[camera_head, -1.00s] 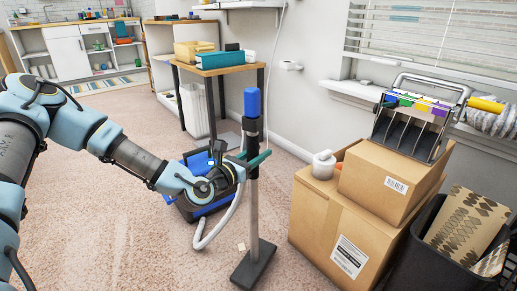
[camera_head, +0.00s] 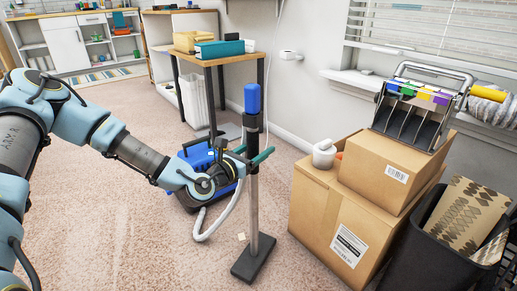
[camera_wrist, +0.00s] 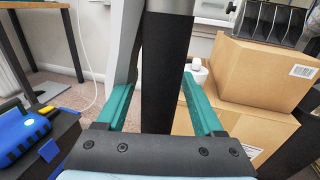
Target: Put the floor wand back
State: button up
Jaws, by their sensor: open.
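The floor wand (camera_head: 253,205) stands upright on the floor: a grey tube with a blue top, a black sleeve and a flat black foot. In the wrist view my gripper (camera_wrist: 160,92) is open, one finger on each side of the wand's dark shaft (camera_wrist: 165,65), with gaps on both sides. The blue and black vacuum body (camera_head: 197,160) sits on the carpet behind my wrist, partly hidden by it. A pale hose (camera_head: 212,232) curves below it.
Stacked cardboard boxes (camera_head: 318,215) stand close to the wand's right, with a rack (camera_head: 415,110) on top. A dark bin (camera_head: 440,250) is at the front right. A small wooden-topped table (camera_head: 220,59) stands behind. Carpet at left front is free.

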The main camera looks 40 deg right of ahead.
jog(key=shift+r, duration=0.1)
jog(key=s+a+p, duration=0.2)
jog(key=a, duration=0.9)
jog(key=shift+a, duration=0.4)
